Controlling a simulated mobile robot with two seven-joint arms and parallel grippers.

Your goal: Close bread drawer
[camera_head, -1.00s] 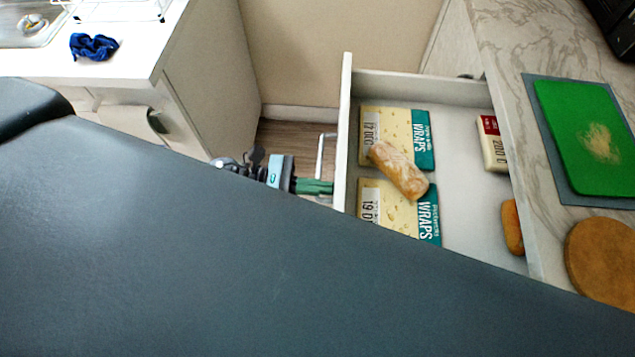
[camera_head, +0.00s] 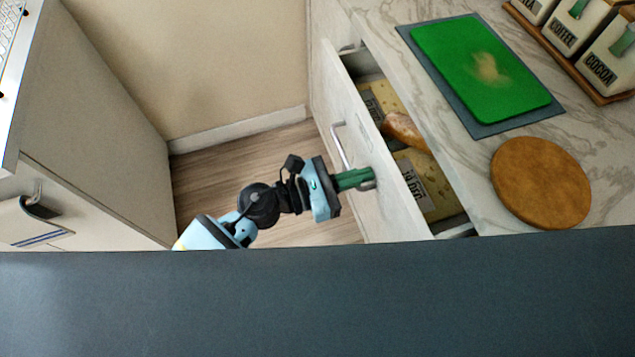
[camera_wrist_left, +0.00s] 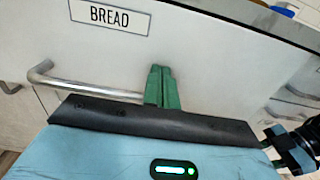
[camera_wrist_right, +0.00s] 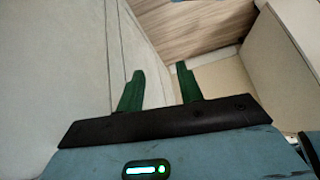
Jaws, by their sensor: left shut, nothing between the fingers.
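The bread drawer (camera_head: 368,160) stands partly open under the marble counter in the head view. A bread roll (camera_head: 404,130) and wraps packs (camera_head: 428,186) show inside it; the rest is under the counter. My left gripper (camera_head: 370,176) is shut and empty, its green fingertips at the drawer front by the bar handle (camera_head: 341,146). In the left wrist view, the drawer front (camera_wrist_left: 215,55) carries a BREAD label (camera_wrist_left: 110,16), and the fingers (camera_wrist_left: 162,70) are together against the front at the handle (camera_wrist_left: 85,86). My right gripper (camera_wrist_right: 155,75) is open and empty, in its wrist view only.
On the counter (camera_head: 400,70) lie a green cutting board (camera_head: 470,60) on a grey mat and a round brown board (camera_head: 541,182). Canisters (camera_head: 575,30) stand at the back right. Another cabinet (camera_head: 90,130) is at the left. Bare wooden floor (camera_head: 215,180) lies between.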

